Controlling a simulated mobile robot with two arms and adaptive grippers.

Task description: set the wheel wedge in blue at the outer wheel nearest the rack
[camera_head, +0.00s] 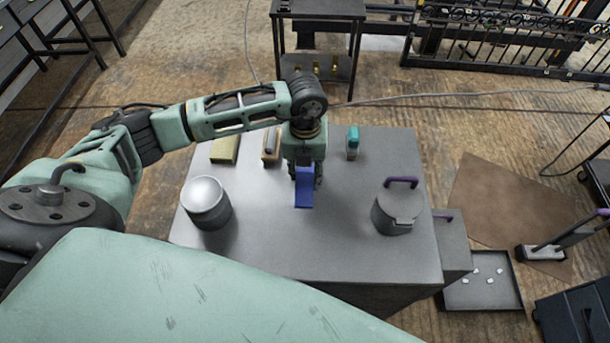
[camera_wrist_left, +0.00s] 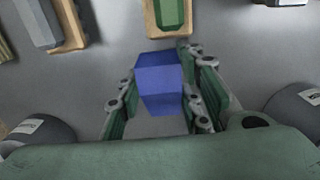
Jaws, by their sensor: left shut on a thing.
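The blue wheel wedge (camera_head: 304,191) is between the fingers of my left gripper (camera_head: 305,178), over the middle of the grey worktop. In the left wrist view the wedge (camera_wrist_left: 160,78) sits between the fingers of the left gripper (camera_wrist_left: 160,98), which is shut on it. I cannot tell whether the wedge touches the top or hangs just above it. My right gripper is not in view. I can make out no wheel clearly, and I cannot tell which thing is the rack.
A black iron gate (camera_head: 510,45) stands at the far right. A tray (camera_head: 485,304) lies on the floor at right.

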